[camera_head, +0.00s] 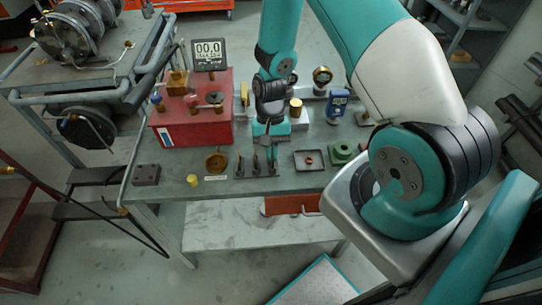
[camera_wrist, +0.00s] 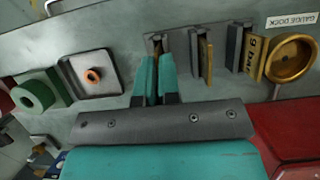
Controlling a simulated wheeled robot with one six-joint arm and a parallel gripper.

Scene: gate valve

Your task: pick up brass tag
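Three dark slotted holders stand in a row on the bench, each with a brass tag. In the wrist view, one brass tag (camera_wrist: 254,54) at the right reads "9 bar", and another brass tag (camera_wrist: 206,58) stands in the middle holder. A third tag stands in the left holder (camera_wrist: 153,40); only a thin brass edge shows. My gripper (camera_wrist: 157,62) has its teal fingers close together, one on each side of that edge; whether they press on it is unclear. In the head view, my gripper (camera_head: 270,132) points down behind the holders (camera_head: 256,162).
A brass cup (camera_wrist: 292,57) by the "GAUGE DOCK" label stands beside the tags. A square tray (camera_wrist: 92,75) with a copper ring and a green part (camera_wrist: 33,96) lie on the other side. A red box (camera_head: 192,118) and a gauge display (camera_head: 209,54) stand left.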

